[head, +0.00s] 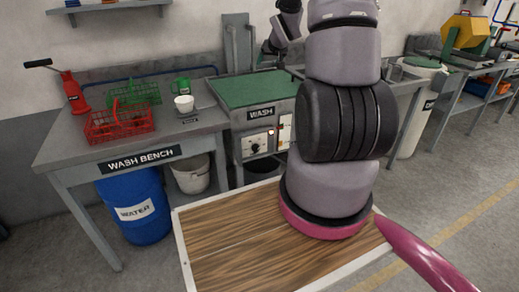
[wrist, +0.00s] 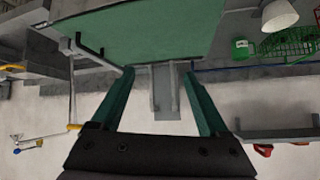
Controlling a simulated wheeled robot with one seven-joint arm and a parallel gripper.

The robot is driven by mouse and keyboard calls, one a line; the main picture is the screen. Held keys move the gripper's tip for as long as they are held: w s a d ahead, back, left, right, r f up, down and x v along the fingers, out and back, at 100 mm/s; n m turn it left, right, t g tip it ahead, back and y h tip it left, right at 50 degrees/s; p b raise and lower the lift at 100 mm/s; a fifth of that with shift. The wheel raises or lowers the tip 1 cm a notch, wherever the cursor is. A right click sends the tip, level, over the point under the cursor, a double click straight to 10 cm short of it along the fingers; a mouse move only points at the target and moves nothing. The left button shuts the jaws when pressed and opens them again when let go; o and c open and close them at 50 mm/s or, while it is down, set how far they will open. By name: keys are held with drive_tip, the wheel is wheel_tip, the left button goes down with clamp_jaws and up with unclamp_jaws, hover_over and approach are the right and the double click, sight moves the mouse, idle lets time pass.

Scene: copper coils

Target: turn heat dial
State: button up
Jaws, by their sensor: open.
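The heat dial (head: 255,149) appears as a small black knob on a pale panel on the front of the wash unit (head: 240,90). Which way it points is too small to tell. In the wrist view, my gripper (wrist: 159,75) is open and empty, its two green fingers spread wide. The wrist view looks upside down at the green top (wrist: 150,30) of the wash unit and the wall behind. The dial is not in the wrist view. In the head view, my arm stands in front of the right part of the unit, and my gripper's fingers cannot be made out.
The wash bench (head: 70,150) at left carries a red basket (head: 118,122), a green basket (head: 133,93), a white cup (head: 184,104) and a green mug (head: 182,86). A blue water barrel (head: 135,205) and white bucket (head: 191,174) stand below. Open floor lies at right.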

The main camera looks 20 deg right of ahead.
drive_tip(key=w+d+f+t+y, duration=0.1)
drive_tip(key=w+d+f, duration=0.15)
drive_tip(key=f, duration=1.15)
drive_tip(key=t+y, duration=0.3)
drive_tip(key=y, duration=0.1)
approach(256, 149)
drive_tip(key=d+x, duration=0.1)
drive_tip(key=x, duration=0.6)
drive_tip(key=shift+w+a, duration=0.2)
drive_tip(key=shift+w, duration=0.35)
clamp_jaws()
